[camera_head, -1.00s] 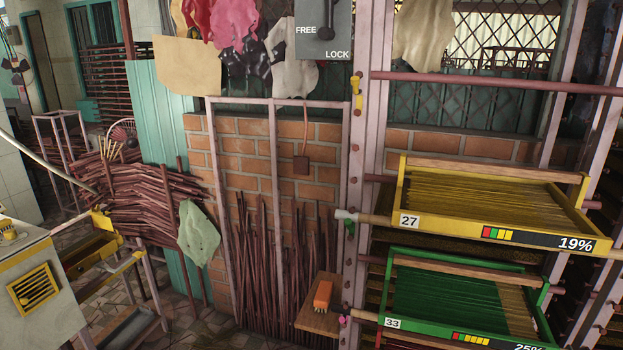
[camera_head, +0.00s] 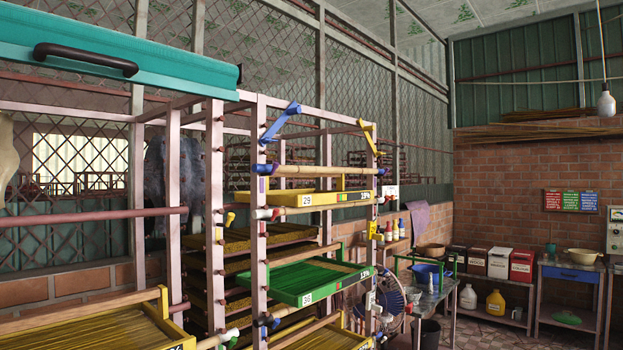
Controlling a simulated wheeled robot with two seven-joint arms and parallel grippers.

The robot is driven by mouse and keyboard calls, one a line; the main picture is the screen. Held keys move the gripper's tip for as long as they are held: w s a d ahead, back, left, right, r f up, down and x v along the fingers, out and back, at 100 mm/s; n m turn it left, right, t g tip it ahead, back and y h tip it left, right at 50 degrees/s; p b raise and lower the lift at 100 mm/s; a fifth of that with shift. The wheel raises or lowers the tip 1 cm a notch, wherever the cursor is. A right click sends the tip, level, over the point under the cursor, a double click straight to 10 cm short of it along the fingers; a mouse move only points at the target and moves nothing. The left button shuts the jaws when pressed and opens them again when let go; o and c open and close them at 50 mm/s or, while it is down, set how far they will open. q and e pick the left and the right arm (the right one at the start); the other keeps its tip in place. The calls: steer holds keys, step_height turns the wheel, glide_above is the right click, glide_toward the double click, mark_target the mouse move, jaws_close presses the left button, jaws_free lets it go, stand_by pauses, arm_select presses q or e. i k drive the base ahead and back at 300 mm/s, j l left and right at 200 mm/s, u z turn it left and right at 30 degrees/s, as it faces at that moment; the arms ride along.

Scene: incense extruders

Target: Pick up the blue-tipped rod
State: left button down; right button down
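A pale wooden rod with a blue end (camera_head: 325,171) lies level across the front of the pink rack (camera_head: 259,240), just above the yellow tray marked 29 (camera_head: 305,198). Its blue tip points left at the rack's left front post. A second blue-coloured end (camera_head: 269,323) shows low on the same post, by another rod; it is small and partly hidden among the rack parts. Neither of my grippers is in view.
A green tray marked 36 (camera_head: 308,282) sits lower in the rack. A teal panel with a black handle (camera_head: 85,58) hangs at upper left. A fan (camera_head: 390,298) and a table with a blue basin (camera_head: 428,274) stand right of the rack. Floor shows at far right.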

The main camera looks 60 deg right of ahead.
mark_target(256, 167)
steer(key=z, duration=2.2)
steer(key=u, duration=0.75)
steer(key=i+l+u, duration=0.2)
steer(key=l+u, duration=0.25)
steer(key=l, duration=0.2)
steer(key=i+l+u, duration=0.1)
steer(key=l+u, duration=0.3)
steer(key=l, duration=0.25)
steer(key=l+u, duration=0.45)
steer(key=l, duration=0.25)
